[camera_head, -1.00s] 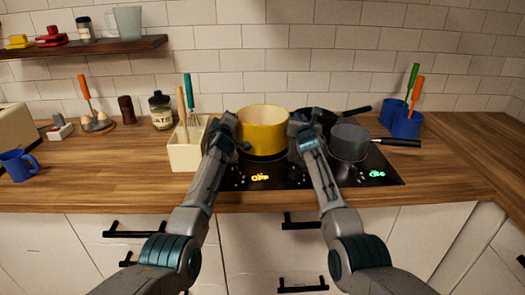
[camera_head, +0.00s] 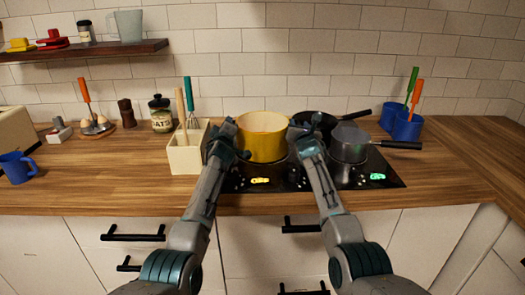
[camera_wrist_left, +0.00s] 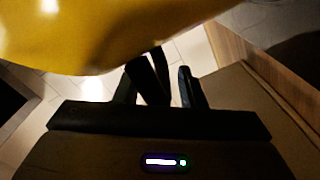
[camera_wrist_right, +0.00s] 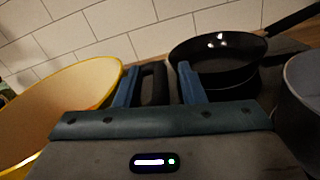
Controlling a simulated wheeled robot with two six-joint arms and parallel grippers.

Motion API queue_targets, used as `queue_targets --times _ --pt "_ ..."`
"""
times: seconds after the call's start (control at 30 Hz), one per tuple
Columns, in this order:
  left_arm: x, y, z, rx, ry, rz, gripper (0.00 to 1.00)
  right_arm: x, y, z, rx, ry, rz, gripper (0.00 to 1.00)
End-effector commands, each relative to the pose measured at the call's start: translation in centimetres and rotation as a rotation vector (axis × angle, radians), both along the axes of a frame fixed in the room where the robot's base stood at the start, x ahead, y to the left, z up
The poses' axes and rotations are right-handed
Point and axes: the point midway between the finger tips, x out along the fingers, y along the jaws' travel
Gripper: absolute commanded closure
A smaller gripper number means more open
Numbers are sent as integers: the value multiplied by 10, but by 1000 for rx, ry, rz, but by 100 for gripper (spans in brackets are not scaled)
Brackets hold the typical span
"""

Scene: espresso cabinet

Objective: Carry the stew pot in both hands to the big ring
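The yellow stew pot (camera_head: 263,140) stands upright over the front left part of the black hob (camera_head: 235,182). My left gripper (camera_head: 230,143) is at its left side and my right gripper (camera_head: 297,135) at its right side. In the right wrist view, a black side handle (camera_wrist_right: 153,84) lies between the parted fingers (camera_wrist_right: 157,85), with a gap beside the right finger. In the left wrist view, a dark handle (camera_wrist_left: 152,78) shows between the parted fingers (camera_wrist_left: 160,88), also with a gap. The big ring is not clearly visible; pots and arms cover much of the hob.
A grey saucepan (camera_head: 348,146) and a black frying pan (camera_head: 325,122) stand on the hob right of the pot. A cream utensil box (camera_head: 188,158) is close to my left gripper. Blue holders (camera_head: 406,127) stand at the back right. The counter at far right is clear.

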Motion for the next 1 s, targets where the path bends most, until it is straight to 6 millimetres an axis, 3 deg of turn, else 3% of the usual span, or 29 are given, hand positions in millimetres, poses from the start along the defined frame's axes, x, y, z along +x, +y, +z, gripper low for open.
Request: queue_targets --times 0.7,1.0 --pt "-95 -5 0 -1 0 -4 64 0 0 0 0 0 0 64" --pt "-111 -6 1 0 -1 -3 64 -2 0 0 1 -1 0 64"
